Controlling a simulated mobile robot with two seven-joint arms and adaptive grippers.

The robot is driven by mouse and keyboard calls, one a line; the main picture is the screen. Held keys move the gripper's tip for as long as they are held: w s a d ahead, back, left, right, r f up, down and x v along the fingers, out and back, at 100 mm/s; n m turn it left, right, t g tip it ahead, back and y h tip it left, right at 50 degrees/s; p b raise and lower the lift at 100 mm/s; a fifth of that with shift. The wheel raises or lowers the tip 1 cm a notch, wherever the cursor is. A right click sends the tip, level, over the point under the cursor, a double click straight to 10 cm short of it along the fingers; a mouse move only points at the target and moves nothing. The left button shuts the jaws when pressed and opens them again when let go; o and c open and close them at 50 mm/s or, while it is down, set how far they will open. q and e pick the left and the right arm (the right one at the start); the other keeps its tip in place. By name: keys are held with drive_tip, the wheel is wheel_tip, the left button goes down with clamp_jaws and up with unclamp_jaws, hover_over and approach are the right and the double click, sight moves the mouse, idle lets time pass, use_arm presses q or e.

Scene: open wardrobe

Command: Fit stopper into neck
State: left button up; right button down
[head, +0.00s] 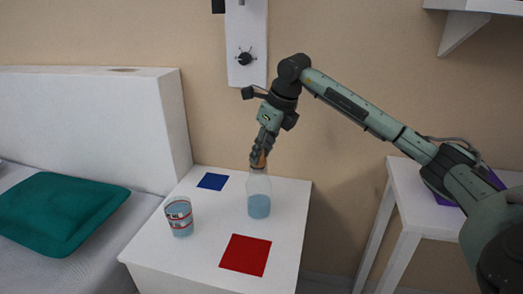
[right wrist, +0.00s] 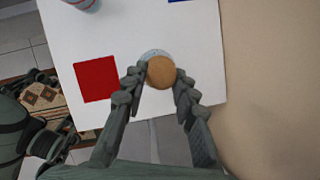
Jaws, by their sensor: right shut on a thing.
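The clear glass bottle (head: 259,188) with blue liquid in it stands upright on the white bedside table (head: 215,262). My right gripper (head: 260,152) points down above the bottle and is shut on the brown cork stopper (head: 258,161). The stopper is at the bottle's mouth in the head view; I cannot tell whether it is in the neck or just above it. In the right wrist view the stopper's round top (right wrist: 161,72) lies between the fingertips and hides most of the bottle (right wrist: 152,53). My left gripper is not in view.
A striped glass (head: 180,217) with blue liquid stands left of the bottle. A blue square (head: 212,181) and a red square (head: 245,254) lie flat on the table. A bed with a green pillow (head: 62,212) is at left, a white side table (head: 417,196) at right.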

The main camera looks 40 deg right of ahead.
drive_tip(key=shift+f, duration=0.45)
drive_tip(key=c, duration=1.1)
unclamp_jaws()
drive_tip(key=shift+f, duration=0.1)
drive_tip(key=shift+r, duration=0.2)
drive_tip(key=shift+s+r, duration=0.1)
drive_tip(key=shift+r, duration=0.25)
drive_tip(key=v, duration=1.1)
drive_tip(key=shift+s, duration=0.1)
